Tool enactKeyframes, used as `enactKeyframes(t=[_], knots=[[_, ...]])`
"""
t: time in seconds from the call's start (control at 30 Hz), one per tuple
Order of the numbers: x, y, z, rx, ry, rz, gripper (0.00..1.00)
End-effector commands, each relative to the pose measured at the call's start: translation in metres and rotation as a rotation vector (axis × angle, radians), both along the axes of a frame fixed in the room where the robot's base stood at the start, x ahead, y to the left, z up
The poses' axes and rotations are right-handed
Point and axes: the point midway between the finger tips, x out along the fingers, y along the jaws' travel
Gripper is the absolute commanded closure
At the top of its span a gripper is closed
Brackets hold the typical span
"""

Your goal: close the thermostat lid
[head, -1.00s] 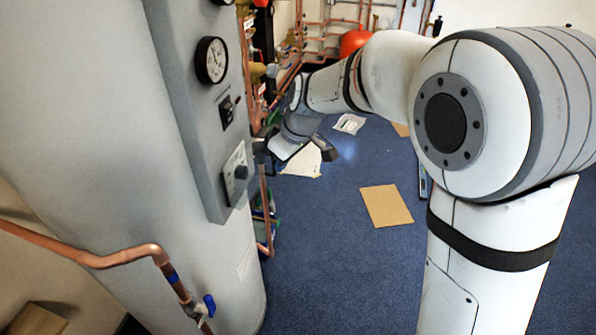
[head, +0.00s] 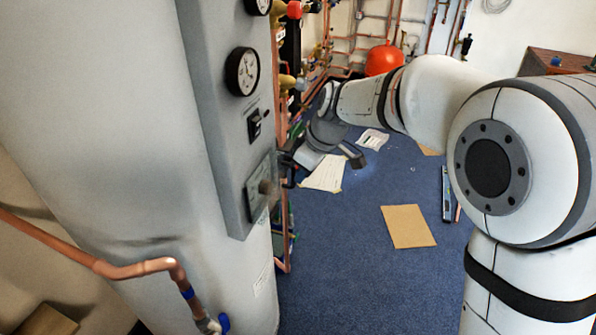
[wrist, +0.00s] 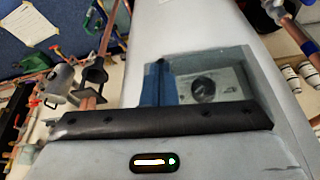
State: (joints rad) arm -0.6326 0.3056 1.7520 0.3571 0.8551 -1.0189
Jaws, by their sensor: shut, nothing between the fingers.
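The thermostat (head: 262,187) is a small plate with a round knob, low on the grey panel of the tank. It looks darker and tinted, as if seen through a clear lid. In the wrist view a tinted see-through lid (wrist: 225,65) shows in front of the knob and pale plate. I cannot tell whether the lid lies flush or stands off. My gripper (head: 288,168) is shut and empty, just right of the thermostat's edge. Whether it touches the lid is unclear. In the wrist view its dark body hides the lower part of the lid.
A pressure gauge (head: 242,71) and a black switch (head: 255,125) sit above the thermostat. Copper pipes (head: 285,225) run close behind the panel's right edge. Papers and a cardboard sheet (head: 408,226) lie on open blue carpet. A red vessel (head: 383,59) stands at the back.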

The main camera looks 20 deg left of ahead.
Motion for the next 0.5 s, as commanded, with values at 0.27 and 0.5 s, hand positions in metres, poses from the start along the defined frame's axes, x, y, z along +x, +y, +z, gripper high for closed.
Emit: enactKeyframes(t=[0.27, 0.5], knots=[[-0.003, -0.029, -0.004, 0.002, -0.001, -0.001, 1.00], [-0.006, -0.055, 0.045, 0.003, -0.004, 0.000, 1.00]])
